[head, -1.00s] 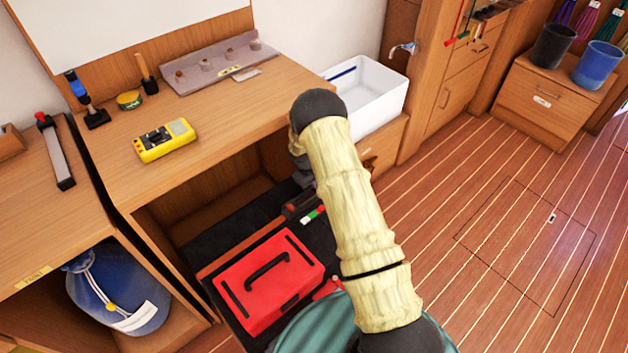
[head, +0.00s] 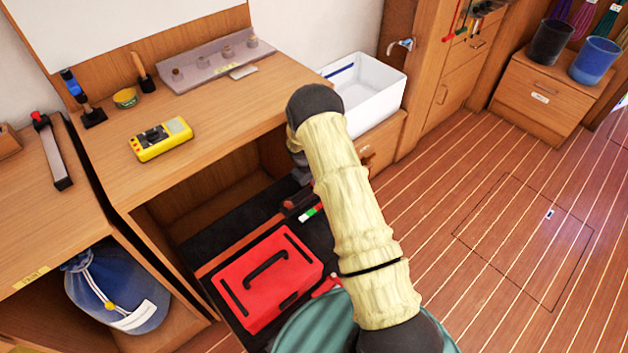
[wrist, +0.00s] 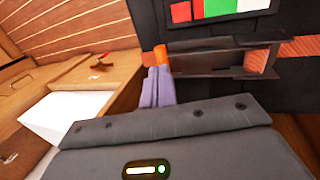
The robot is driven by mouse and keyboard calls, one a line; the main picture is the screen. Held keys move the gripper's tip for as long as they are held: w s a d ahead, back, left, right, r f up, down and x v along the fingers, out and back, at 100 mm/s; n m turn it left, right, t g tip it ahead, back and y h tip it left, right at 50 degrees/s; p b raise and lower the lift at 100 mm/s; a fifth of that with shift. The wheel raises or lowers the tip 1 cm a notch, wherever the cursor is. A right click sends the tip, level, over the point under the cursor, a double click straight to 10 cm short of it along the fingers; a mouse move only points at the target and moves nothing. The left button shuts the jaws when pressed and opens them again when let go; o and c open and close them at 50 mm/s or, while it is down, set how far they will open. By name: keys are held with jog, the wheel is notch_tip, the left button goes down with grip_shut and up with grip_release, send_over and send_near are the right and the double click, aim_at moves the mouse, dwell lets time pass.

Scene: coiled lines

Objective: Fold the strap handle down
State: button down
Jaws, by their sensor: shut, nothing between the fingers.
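In the wrist view a black strap handle (wrist: 215,62) runs across the upper right, with brownish-red surface showing at its right end. Behind it is a black surface with a red, white and green label (wrist: 215,10). The label also shows small in the head view (head: 311,214). My gripper (wrist: 159,58) is shut and empty, its lavender fingers with orange tips at the left end of the strap. I cannot tell whether they touch it, or how far the strap is tilted. In the head view my arm hides most of the gripper and strap.
A red toolbox (head: 240,282) with a black handle sits just front-left of the label. The wooden bench (head: 215,120) overhangs the open bay and carries a yellow meter (head: 160,139). A white basin (head: 372,98) stands behind my arm. The floor at right is clear.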

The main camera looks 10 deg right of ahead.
jog(key=s+a+r, duration=0.2)
jog(key=s+a, duration=0.1)
jog(key=a, duration=0.3)
jog(key=s+a+r, duration=0.2)
jog(key=s+a, duration=0.1)
jog(key=a, duration=0.2)
jog(key=shift+a, duration=0.4)
jog(key=shift+r, duration=0.15)
jog(key=s+d+r+m+y, duration=0.1)
jog(key=s+d+r+m, duration=0.2)
jog(key=r, duration=0.5)
jog(key=s+d+r+y, duration=0.1)
jog(key=s+d+r, duration=0.2)
jog(key=s+r, duration=0.4)
jog(key=s+d+r+m+t+y, duration=0.1)
jog(key=s+d+r+m, duration=0.15)
jog(key=s+r, duration=0.85)
jog(key=w+p+v, duration=0.1)
jog(key=p+v, duration=1.5)
jog(key=p, duration=0.2)
jog(key=shift+w+d+r+p, duration=0.15)
jog(key=shift+d+r+p, duration=0.15)
jog(key=shift+r, duration=0.1)
